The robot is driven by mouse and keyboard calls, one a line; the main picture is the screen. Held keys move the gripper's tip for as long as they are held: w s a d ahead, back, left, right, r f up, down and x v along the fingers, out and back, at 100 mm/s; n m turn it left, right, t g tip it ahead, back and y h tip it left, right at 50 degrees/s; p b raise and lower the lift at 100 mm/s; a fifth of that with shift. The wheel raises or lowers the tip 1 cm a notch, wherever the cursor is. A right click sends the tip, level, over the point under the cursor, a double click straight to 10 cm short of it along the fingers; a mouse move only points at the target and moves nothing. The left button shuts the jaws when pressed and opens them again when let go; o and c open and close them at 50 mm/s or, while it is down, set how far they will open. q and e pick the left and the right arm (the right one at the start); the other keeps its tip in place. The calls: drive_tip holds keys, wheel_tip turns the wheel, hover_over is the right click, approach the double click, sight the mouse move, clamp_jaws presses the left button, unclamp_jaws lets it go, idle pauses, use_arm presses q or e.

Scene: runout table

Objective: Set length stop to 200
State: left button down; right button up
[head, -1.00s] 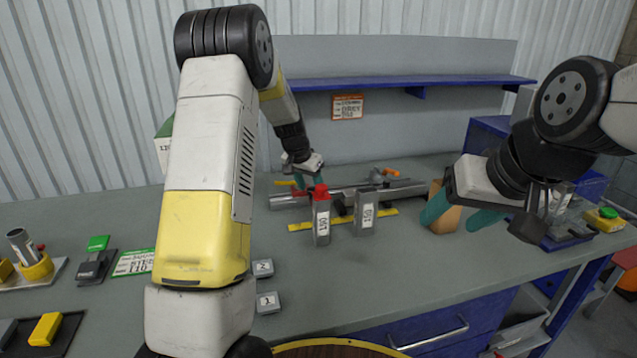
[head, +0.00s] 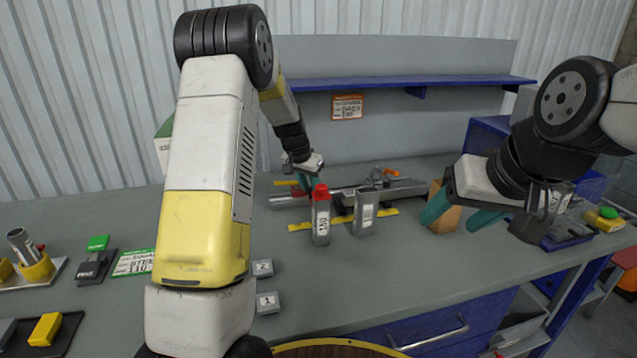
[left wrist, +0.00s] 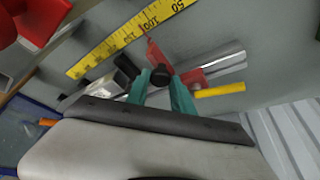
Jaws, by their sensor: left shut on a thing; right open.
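The yellow ruler (left wrist: 122,40) shows 50, 100 and 150 in the left wrist view; in the head view it lies behind two grey posts (head: 321,222). A red stop with a pointer (left wrist: 155,53) and a red block (left wrist: 198,78) sits on a grey rail (left wrist: 222,66). The pointer tip is beside the ruler, roughly between 100 and 150; the exact mark is unclear. My left gripper (left wrist: 160,84) is shut on the stop's black knob (left wrist: 161,76); its fingertips are largely hidden in the head view. My right gripper (head: 456,217) is open and empty at the table's right.
A tan block (head: 447,215) stands behind my right gripper. Number blocks (head: 268,303), a green-topped black box (head: 94,262) and a green-and-white card (head: 133,262) lie on the left. A blue tray (head: 568,240) is at right. The front middle table is clear.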

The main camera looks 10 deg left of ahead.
idle(0.8)
use_arm(q)
drive_tip(key=w+d, duration=0.3)
drive_tip(key=d, duration=0.4)
drive_tip(key=shift+d, duration=0.3)
drive_tip(key=shift+w, duration=0.1)
drive_tip(key=c, duration=1.1)
unclamp_jaws()
drive_tip(key=v, duration=0.7)
drive_tip(key=shift+r, duration=0.35)
